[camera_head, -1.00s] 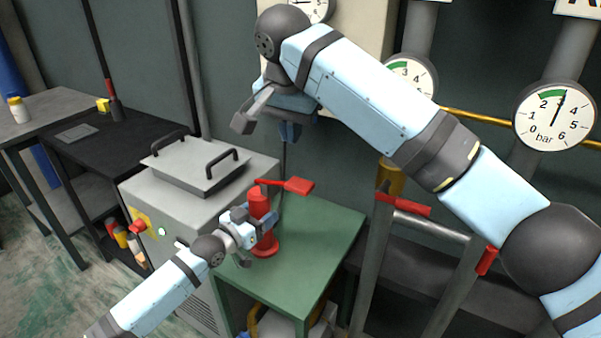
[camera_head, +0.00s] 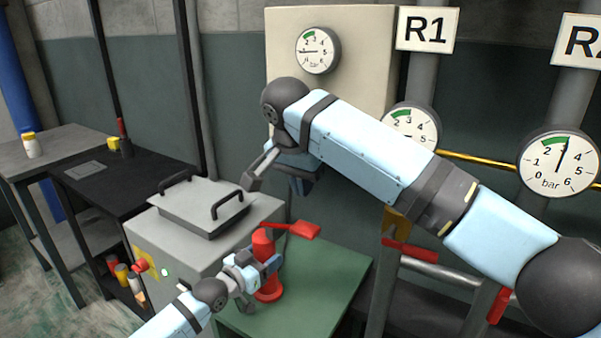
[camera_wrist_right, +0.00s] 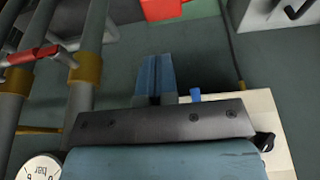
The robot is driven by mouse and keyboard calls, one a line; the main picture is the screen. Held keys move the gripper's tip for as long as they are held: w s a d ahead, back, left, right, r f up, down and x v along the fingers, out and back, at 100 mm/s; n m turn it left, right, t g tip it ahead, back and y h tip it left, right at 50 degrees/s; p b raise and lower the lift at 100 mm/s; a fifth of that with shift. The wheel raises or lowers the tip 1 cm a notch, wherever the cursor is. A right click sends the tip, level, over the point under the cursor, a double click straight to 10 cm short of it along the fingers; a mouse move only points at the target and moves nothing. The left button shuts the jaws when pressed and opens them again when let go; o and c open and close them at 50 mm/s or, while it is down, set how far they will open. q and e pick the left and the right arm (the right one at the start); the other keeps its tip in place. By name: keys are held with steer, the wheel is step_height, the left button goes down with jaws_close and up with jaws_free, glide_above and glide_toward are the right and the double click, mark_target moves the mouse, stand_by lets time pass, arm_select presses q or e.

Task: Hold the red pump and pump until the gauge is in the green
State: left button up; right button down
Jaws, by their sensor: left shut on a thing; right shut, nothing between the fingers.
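The red pump (camera_head: 264,246) stands upright on the green table, its red lever (camera_head: 303,230) reaching right from its top. My left gripper (camera_head: 268,272) is shut around the pump body. My right gripper (camera_head: 303,186) is above and behind the lever, apart from it; in the right wrist view its fingers (camera_wrist_right: 156,70) are shut and empty. The panel gauge (camera_head: 318,50) has its needle pointing left, below the green arc. The gauge under R1 (camera_head: 410,127) is partly covered by my right arm. The far-right gauge (camera_head: 559,163) has its needle near the green's right end.
A grey lidded machine (camera_head: 200,207) with black handles stands left of the green table (camera_head: 335,278). A dark bench (camera_head: 120,178) is further left. Pipes with red-handled valves (camera_head: 410,250) are to the right. A thin dark hose rises behind the pump.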

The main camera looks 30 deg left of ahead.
mark_target(309, 228)
steer(key=x, duration=0.5)
steer(key=s+x, duration=0.1)
steer(key=x, duration=0.2)
steer(key=shift+f, duration=0.5)
